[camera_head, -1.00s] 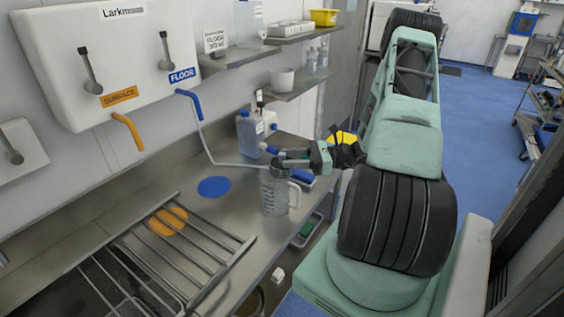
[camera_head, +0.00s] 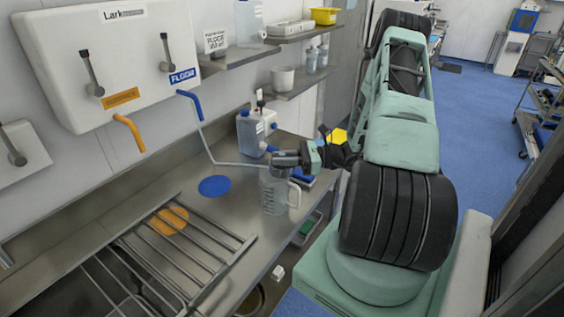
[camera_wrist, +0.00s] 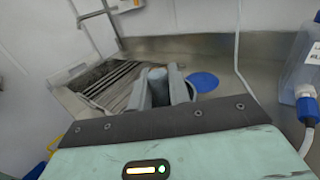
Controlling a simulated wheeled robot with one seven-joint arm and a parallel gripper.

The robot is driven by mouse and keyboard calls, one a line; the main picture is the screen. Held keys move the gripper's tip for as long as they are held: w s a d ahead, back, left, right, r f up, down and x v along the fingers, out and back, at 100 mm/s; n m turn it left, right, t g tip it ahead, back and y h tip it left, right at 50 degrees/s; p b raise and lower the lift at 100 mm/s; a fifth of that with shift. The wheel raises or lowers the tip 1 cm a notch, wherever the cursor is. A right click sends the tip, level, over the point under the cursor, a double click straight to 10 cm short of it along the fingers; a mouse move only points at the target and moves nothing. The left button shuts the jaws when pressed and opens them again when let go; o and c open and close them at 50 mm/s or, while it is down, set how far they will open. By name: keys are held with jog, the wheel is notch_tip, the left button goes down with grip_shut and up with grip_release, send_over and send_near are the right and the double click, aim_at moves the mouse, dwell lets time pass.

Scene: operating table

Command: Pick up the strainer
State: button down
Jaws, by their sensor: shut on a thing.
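My gripper (camera_head: 280,159) is just above the mouth of a clear measuring jug (camera_head: 276,192) with a white handle, near the counter's front edge. In the wrist view my gripper (camera_wrist: 158,86) has its two grey fingers close on either side of a grey cylindrical piece, which I take to be the strainer (camera_wrist: 157,88). It is shut on this piece. Only the piece's upper part shows; the rest is hidden by the fingers and my gripper body. In the head view the strainer cannot be told apart from the jug and fingers.
A blue disc (camera_head: 214,186) lies on the steel counter left of the jug. A blue-capped canister (camera_head: 252,133) stands behind the jug, and a thin pipe runs close by.

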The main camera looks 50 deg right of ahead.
aim_at(282, 154)
notch_tip(282, 154, up, 10)
jog(key=shift+f+b, duration=0.1)
jog(key=shift+b, duration=0.95)
jog(key=shift+r+p, duration=0.2)
jog(key=shift+p, duration=0.1)
jog(key=p, duration=0.2)
jog(key=shift+w+r+p, duration=0.15)
jog(key=shift+r+p, duration=0.15)
jog(key=shift+p, duration=0.05)
jog(key=p, duration=0.3)
jog(key=shift+w+r, duration=0.1)
jog(key=shift+w, duration=0.1)
jog(key=shift+w+a+f+p, duration=0.1)
jog(key=shift+w+f+p, duration=0.1)
jog(key=shift+p, duration=0.8)
notch_tip(282, 154, down, 7)
jog(key=b, duration=0.4)
jog(key=shift+r+b, duration=0.2)
jog(key=shift+b, duration=0.2)
